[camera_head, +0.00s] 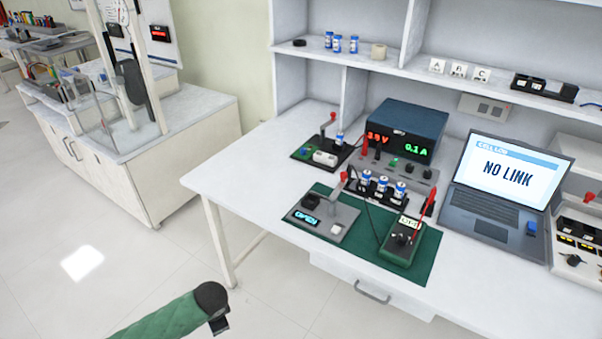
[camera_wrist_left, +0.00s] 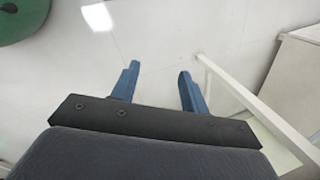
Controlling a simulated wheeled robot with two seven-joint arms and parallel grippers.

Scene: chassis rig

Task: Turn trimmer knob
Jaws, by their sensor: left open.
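My left gripper (camera_head: 219,325) is at the bottom of the head view, in front of the workbench and apart from it. In the left wrist view its two blue fingers (camera_wrist_left: 158,82) are spread with nothing between them, over the floor. A grey box (camera_head: 323,215) with a display reading OPEN and a dark round knob (camera_head: 310,201) sits on the green mat (camera_head: 425,258). A multimeter (camera_head: 401,242) with a dark dial and red and black probes lies to its right. I cannot tell which knob is the trimmer. My right gripper is not in view.
The white workbench (camera_head: 240,180) also holds a power supply (camera_head: 403,130) reading 3.9 V and 0.1 A, a battery holder (camera_head: 376,190), and a laptop (camera_head: 505,185) reading NO LINK. A switch panel (camera_head: 575,235) stands at the right edge. The bench's left end is clear.

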